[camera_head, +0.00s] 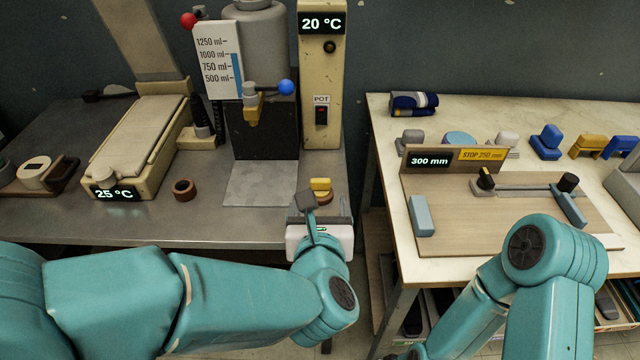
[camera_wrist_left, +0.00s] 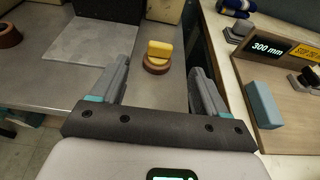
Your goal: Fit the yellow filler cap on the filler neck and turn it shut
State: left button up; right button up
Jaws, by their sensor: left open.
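The yellow filler cap (camera_head: 320,184) rests on a round brown piece (camera_head: 325,198) near the right end of the grey bench. The cap also shows in the left wrist view (camera_wrist_left: 159,49), on the brown piece (camera_wrist_left: 156,67). My left gripper (camera_head: 321,212) is open and empty, its fingers pointing toward the cap. In the left wrist view my left gripper (camera_wrist_left: 161,75) has the cap beyond and between its two fingertips, apart from both. I cannot tell for sure which part is the filler neck. My right gripper is not in view.
A dispenser with a grey tank (camera_head: 262,45) and a tall "20 °C" post (camera_head: 321,80) stands behind the cap. A brown ring (camera_head: 185,189) lies left on the bench. A gap separates the bench from the pale right table (camera_head: 385,125), which holds a wooden fixture (camera_head: 450,215).

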aim_at(321, 183)
pick_arm(q)
jog(key=x, duration=0.4)
jog(key=shift+w+f, duration=0.15)
jog(key=shift+w, duration=0.2)
jog(key=x, duration=0.6)
jog(key=shift+f+p, duration=0.2)
jog(key=shift+p, duration=0.1)
jog(key=shift+s, duration=0.1)
jog(key=shift+c, duration=0.3)
jog(key=shift+d, duration=0.1)
jog(key=c, duration=1)
